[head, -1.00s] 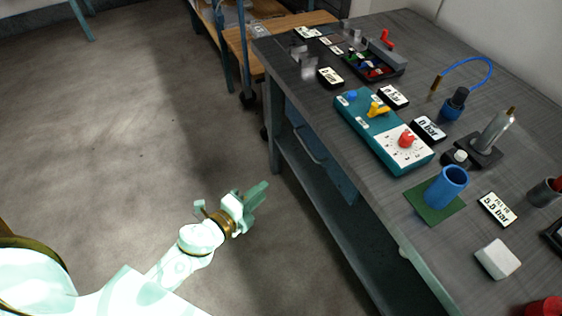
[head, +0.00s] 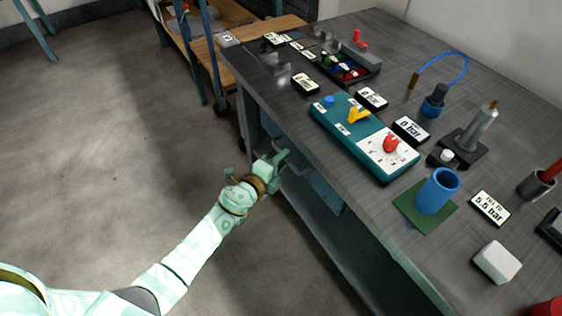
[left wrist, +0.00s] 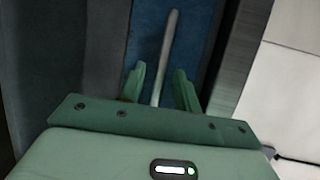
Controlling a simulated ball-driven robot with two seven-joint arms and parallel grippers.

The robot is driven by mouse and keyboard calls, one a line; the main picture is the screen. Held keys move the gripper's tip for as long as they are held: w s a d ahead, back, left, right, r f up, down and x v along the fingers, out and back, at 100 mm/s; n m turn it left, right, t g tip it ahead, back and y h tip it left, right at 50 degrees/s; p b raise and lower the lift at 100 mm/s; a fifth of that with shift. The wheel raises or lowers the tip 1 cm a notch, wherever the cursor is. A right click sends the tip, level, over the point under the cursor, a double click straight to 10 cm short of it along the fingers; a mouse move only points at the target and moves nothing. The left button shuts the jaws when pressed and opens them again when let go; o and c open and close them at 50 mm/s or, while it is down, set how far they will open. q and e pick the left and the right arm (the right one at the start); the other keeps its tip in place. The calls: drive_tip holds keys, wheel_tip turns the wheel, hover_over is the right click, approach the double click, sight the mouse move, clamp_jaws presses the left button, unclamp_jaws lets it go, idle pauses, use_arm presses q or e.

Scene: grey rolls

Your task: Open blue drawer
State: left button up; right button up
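The blue drawer (head: 328,195) sits under the grey workbench's top, its front facing left, and looks shut. Its grey bar handle (head: 299,168) is partly hidden by my left gripper (head: 279,161) in the head view. In the left wrist view, the handle (left wrist: 170,40) runs in front of the blue drawer front (left wrist: 147,20). My left gripper (left wrist: 160,85) is open there, with one finger on each side of the handle's lower end in the picture. No grip on it is visible. My right gripper is not in view.
The workbench top (head: 290,105) overhangs close to my left gripper. On it stand a teal control box (head: 350,110), a blue cup (head: 437,190), a parts tray (head: 345,68) and several label cards. The floor left of the bench is clear.

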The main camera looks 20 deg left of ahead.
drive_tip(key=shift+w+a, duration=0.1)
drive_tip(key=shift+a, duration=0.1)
use_arm(q)
clamp_jaws()
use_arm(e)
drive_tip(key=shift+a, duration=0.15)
use_arm(q)
drive_tip(key=shift+s, duration=0.1)
